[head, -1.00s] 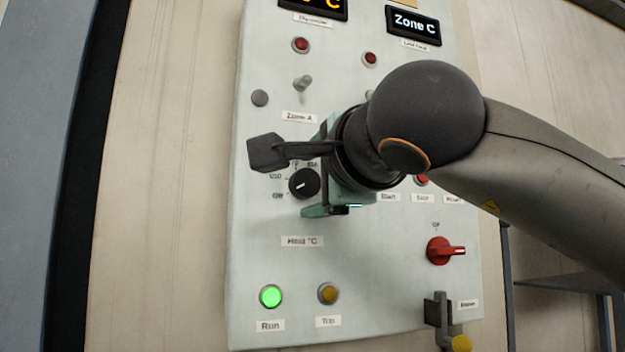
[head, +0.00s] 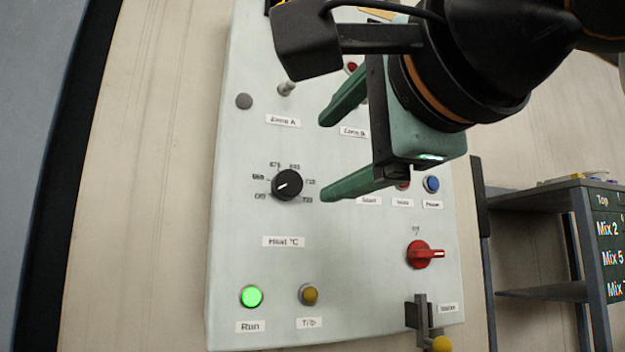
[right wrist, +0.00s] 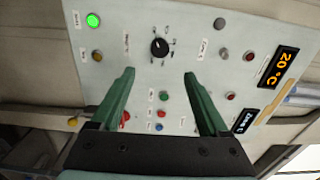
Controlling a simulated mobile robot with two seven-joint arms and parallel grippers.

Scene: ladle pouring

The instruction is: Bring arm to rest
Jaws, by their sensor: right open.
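My right gripper (head: 325,155) is open and empty in front of the control panel (head: 235,300), its two green fingers spread apart. In the right wrist view its fingers (right wrist: 158,95) frame a bare stretch of panel with nothing between them. The black dial (head: 287,185) labelled Hold °C is just left of the lower finger in the head view; the fingers look apart from it. The dial (right wrist: 160,48) also shows beyond the fingertips in the right wrist view. My left gripper is not in view.
The panel carries a lit green Run button (head: 251,296), a yellow button (head: 309,294), a red rotary switch (head: 418,254) and a lever with a yellow knob (head: 441,343). A shelf rack (head: 540,292) stands at the right. A display (right wrist: 277,67) reads 20 °C.

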